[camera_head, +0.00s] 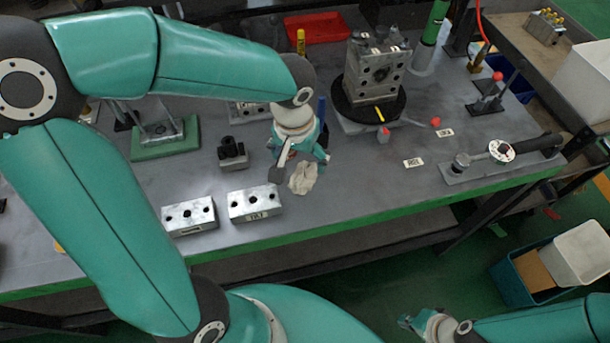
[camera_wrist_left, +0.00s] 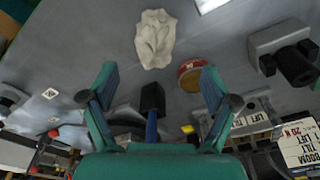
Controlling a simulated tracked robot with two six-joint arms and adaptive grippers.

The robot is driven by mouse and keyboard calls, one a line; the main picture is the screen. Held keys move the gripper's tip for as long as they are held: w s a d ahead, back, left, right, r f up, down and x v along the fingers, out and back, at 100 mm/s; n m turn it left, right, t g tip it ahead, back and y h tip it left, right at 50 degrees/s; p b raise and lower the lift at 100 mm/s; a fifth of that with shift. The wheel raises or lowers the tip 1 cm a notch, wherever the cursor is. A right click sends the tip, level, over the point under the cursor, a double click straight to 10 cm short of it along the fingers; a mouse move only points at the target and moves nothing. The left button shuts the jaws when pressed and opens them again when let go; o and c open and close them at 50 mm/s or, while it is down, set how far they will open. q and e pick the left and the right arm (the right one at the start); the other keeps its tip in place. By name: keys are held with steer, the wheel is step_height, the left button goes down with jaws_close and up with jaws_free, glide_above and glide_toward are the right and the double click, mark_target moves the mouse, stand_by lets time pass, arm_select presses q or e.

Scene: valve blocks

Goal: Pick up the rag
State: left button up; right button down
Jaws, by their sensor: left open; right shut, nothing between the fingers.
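The rag (camera_head: 303,179) is a crumpled off-white cloth lying on the grey workbench, just below my left gripper (camera_head: 298,166) in the head view. In the left wrist view the rag (camera_wrist_left: 155,40) lies beyond the fingertips, roughly centred between them. My left gripper (camera_wrist_left: 158,78) is open with nothing between its fingers; it does not touch the rag there. My right gripper (camera_head: 412,321) is shut and empty, low in the head view and away from the bench.
A small round red-brown tin (camera_wrist_left: 192,74) sits near one finger, and a blue-handled tool with a black head (camera_wrist_left: 152,100) lies nearby. Metal valve blocks (camera_head: 255,203) stand left of the rag. A large block on a black turntable (camera_head: 368,105) stands behind. Bench right of the rag is clear.

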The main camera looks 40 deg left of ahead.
mark_target(304, 171)
arm_select(q)
steer(key=shift+w+d+f, duration=0.1)
steer(key=shift+w+f, duration=0.05)
steer(key=shift+f, duration=0.85)
steer(key=shift+w+d+f, duration=0.1)
steer(key=shift+f, duration=0.9)
steer(key=shift+w+d+f, duration=0.1)
steer(key=shift+w+f, duration=0.05)
steer(key=shift+f, duration=0.85)
steer(key=c, duration=1.3)
steer(key=shift+o, duration=0.2)
steer(key=shift+r, duration=0.15)
step_height(304, 171, up, 20)
steer(key=p, duration=0.2)
